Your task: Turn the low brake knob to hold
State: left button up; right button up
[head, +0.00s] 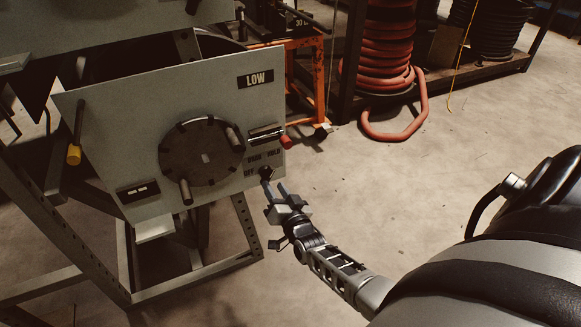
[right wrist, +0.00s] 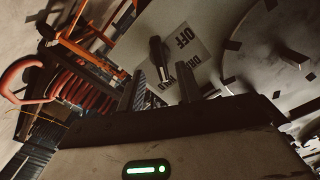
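The low brake knob (head: 266,172) is a small black knob at the lower right of the grey panel (head: 110,120) marked LOW. OFF, DRAG and HOLD are printed around it. In the right wrist view the knob (right wrist: 157,55) stands beside its label plate (right wrist: 187,48); I cannot tell which word it points to. My right gripper (head: 274,188) is at the knob, and its fingers are apart. In the right wrist view the knob shows between and just beyond the fingertips (right wrist: 160,86); I cannot tell whether they touch it. My left gripper is not in view.
A round dark handwheel (head: 203,150) with protruding handles is left of the knob. A red-tipped lever (head: 285,142) sits just above it. A yellow-tipped lever (head: 74,153) is at the panel's left. Red hose (head: 385,50) and an orange cart (head: 318,75) stand behind. Floor at right is clear.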

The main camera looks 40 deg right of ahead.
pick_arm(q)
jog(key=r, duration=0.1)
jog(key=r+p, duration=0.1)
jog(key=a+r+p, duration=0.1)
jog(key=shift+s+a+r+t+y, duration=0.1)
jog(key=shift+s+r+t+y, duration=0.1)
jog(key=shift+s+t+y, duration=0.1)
pick_arm(e)
jog(key=v, duration=1)
jog(key=shift+s, duration=0.35)
jog(key=shift+a, duration=0.15)
